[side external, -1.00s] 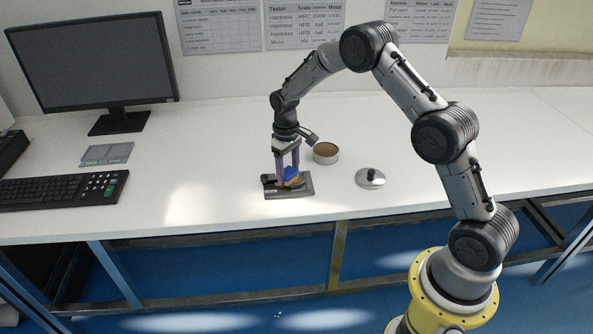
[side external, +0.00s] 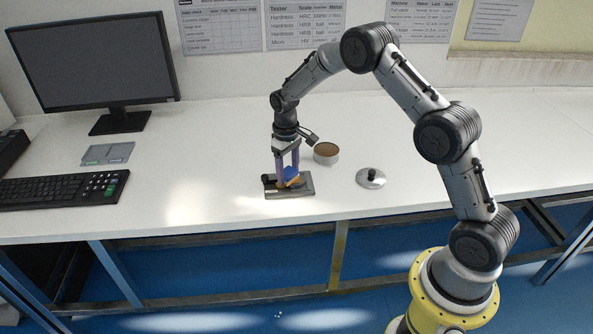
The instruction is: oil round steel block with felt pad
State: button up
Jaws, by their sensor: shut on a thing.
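My gripper (side external: 287,172), with purple fingers, points down and is shut on a small blue-topped piece (side external: 291,173) with an orange-tan underside, which looks like the felt pad. The pad is low over a dark grey rectangular holder (side external: 274,194) on the white bench, at or very near its top. I cannot tell whether they touch. The round steel block is not clearly made out; the fingers and pad cover much of the holder.
A round tin (side external: 326,158) with brown contents stands open behind and right of the holder. A silvery disc with a dark knob (side external: 371,180) lies further right. A keyboard (side external: 62,190), grey flat case (side external: 107,154) and monitor (side external: 92,62) are at left. The bench's right side is clear.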

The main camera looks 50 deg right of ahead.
aim_at(305, 179)
jog(key=s+d, duration=0.3)
jog(key=shift+s+d+r, duration=0.1)
jog(key=shift+s+d, duration=0.05)
notch_tip(305, 179, up, 8)
dwell(0.7)
dwell(0.6)
